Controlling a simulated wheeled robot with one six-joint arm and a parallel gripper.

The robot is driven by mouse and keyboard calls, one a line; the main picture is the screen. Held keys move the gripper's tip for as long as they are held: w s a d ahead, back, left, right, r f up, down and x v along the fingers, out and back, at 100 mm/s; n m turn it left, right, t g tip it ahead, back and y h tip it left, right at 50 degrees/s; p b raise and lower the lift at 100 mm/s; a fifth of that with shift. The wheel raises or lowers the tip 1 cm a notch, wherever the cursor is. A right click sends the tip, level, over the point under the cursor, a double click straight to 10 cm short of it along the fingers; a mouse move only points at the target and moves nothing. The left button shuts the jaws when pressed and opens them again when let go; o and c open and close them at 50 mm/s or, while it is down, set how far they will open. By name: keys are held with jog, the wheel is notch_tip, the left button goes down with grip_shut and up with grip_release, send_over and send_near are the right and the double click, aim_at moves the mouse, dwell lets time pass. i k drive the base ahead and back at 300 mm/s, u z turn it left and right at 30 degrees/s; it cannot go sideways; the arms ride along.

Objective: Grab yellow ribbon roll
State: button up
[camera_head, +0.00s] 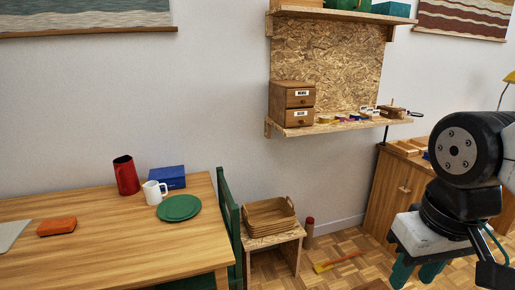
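A small yellow item (325,119), which looks like a ribbon roll, lies on the lower wooden shelf (350,125), just right of a small drawer box (293,103). It is too small to make out clearly.
A wooden table (105,240) at the left holds a red jug (126,175), white mug (154,192), green plate (179,208) and blue box (167,177). A green chair (229,225) and a stool with a basket (269,216) stand below the shelf. A cabinet (397,186) is behind my arm.

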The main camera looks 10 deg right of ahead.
aim_at(323, 119)
jog(key=i, duration=0.85)
jog(key=z, duration=0.95)
jog(key=i, duration=1.25)
jog(key=z, duration=0.3)
